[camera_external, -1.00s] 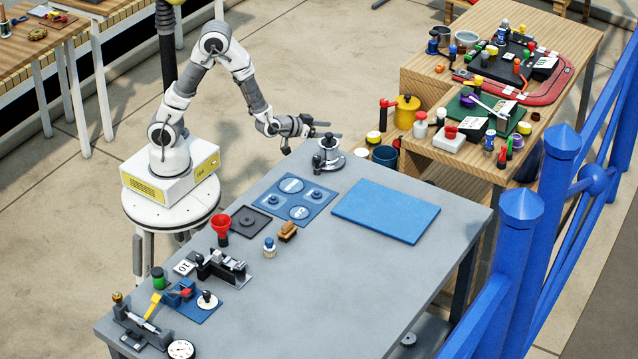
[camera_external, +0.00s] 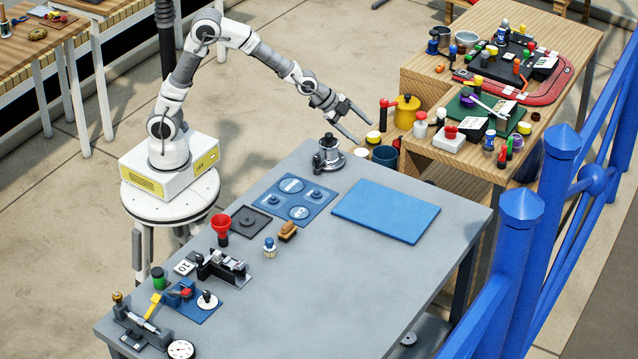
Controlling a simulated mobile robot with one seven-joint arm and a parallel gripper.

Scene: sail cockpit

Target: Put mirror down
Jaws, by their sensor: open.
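My gripper (camera_external: 362,131) is open and empty, with its fingers spread and pointing down to the right. It is raised above the far corner of the grey table. A silver round-based piece with a dark upright part (camera_external: 329,157) stands on that corner, below and left of the fingertips and apart from them. I cannot tell for sure which piece is the mirror. A blue mat (camera_external: 318,212) with several round pale and dark discs lies on the table, nearer the camera. A flat blue panel (camera_external: 386,211) lies to its right.
The grey table (camera_external: 340,290) has wide free room at its front right. A blue railing (camera_external: 520,250) is at the right.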

